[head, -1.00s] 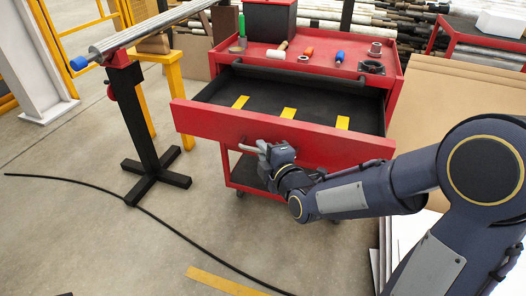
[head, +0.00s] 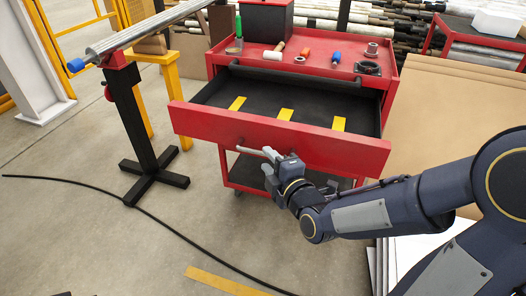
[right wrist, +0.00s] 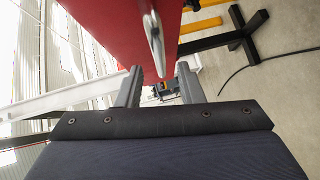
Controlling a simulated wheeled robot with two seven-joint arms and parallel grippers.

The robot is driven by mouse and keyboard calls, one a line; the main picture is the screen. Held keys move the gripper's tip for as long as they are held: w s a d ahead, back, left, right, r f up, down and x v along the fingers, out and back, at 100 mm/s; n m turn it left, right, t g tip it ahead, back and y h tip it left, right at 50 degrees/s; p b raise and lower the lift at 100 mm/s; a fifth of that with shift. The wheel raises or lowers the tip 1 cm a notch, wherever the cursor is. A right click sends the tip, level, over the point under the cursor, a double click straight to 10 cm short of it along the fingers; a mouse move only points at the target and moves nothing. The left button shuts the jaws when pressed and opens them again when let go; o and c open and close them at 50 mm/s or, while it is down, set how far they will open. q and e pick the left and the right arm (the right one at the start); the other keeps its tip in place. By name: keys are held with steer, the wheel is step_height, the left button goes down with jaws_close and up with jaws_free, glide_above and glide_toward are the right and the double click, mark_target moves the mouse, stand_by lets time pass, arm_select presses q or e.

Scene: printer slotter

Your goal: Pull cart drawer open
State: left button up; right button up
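The red cart drawer (head: 280,138) stands pulled far out of the cart (head: 395,75), with its dark inside and several yellow strips showing. A pale bar handle (head: 248,152) is on the lower part of its front. My right gripper (head: 270,158) is in front of the drawer at the handle. In the right wrist view, my right gripper's two fingers (right wrist: 158,84) are spread apart. The handle (right wrist: 155,42) shows beyond and between their tips, and the gripper is not closed on it. My left gripper is not in view.
Small tools and a dark box (head: 266,22) rest on the cart top. A black stand (head: 145,135) with a long metal bar is at left. A black cable (head: 150,212) and a yellow strip (head: 225,281) lie on the floor. Cardboard sheets (head: 450,100) are at right.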

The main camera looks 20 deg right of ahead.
steer(key=v, duration=0.3)
stand_by(0.5)
steer(key=s+d+f+m+g+p, duration=0.15)
steer(key=s+m+g, duration=0.35)
steer(key=s+m, duration=0.5)
steer(key=s+d+m+g+p, duration=0.1)
steer(key=s+d+m+g, duration=0.3)
steer(key=s+m, duration=0.65)
step_height(320, 180, up, 30)
steer(key=a+g+p, duration=0.1)
steer(key=p, duration=2.8)
